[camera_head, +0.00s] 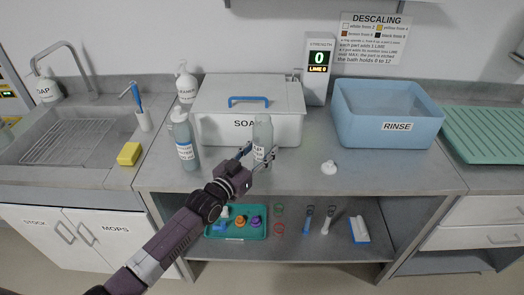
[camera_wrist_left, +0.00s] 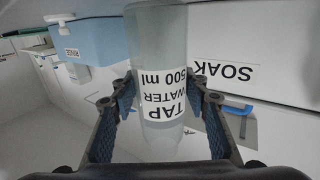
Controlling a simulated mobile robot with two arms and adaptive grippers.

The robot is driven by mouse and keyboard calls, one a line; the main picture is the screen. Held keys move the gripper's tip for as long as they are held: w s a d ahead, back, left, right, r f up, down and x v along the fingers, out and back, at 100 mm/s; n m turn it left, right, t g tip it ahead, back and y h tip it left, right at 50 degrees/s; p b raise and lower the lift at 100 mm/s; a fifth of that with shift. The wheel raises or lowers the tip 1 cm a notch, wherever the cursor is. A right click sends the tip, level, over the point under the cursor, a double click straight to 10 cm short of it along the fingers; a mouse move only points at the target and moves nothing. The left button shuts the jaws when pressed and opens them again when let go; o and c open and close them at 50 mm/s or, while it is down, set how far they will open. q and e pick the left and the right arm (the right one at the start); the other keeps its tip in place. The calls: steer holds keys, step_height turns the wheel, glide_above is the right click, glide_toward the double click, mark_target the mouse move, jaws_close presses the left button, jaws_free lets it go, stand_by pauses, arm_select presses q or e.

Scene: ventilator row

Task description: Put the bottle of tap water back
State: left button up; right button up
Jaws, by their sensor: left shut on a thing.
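The tap water bottle (camera_head: 262,132) is clear and upright, in front of the white SOAK tub (camera_head: 215,125) near the counter's front. Its label reads TAP WATER 500 ml in the left wrist view (camera_wrist_left: 160,90), where it appears upside down. I cannot tell whether the bottle's base touches the counter. My right gripper is not in view.
A larger labelled bottle (camera_head: 184,142) stands left of the tub, with a cleaner bottle (camera_head: 187,84) behind. A small white piece (camera_head: 329,167) lies on the counter below the blue RINSE basin (camera_head: 385,120). A teal tray (camera_head: 235,231) sits on the shelf below. The front right counter is clear.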

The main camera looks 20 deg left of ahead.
arm_select(q)
steer(key=shift+f, duration=0.5)
steer(key=shift+f, duration=0.1)
steer(key=o, duration=1.4)
steer(key=shift+b+v, duration=0.7)
steer(key=shift+v, duration=5.3)
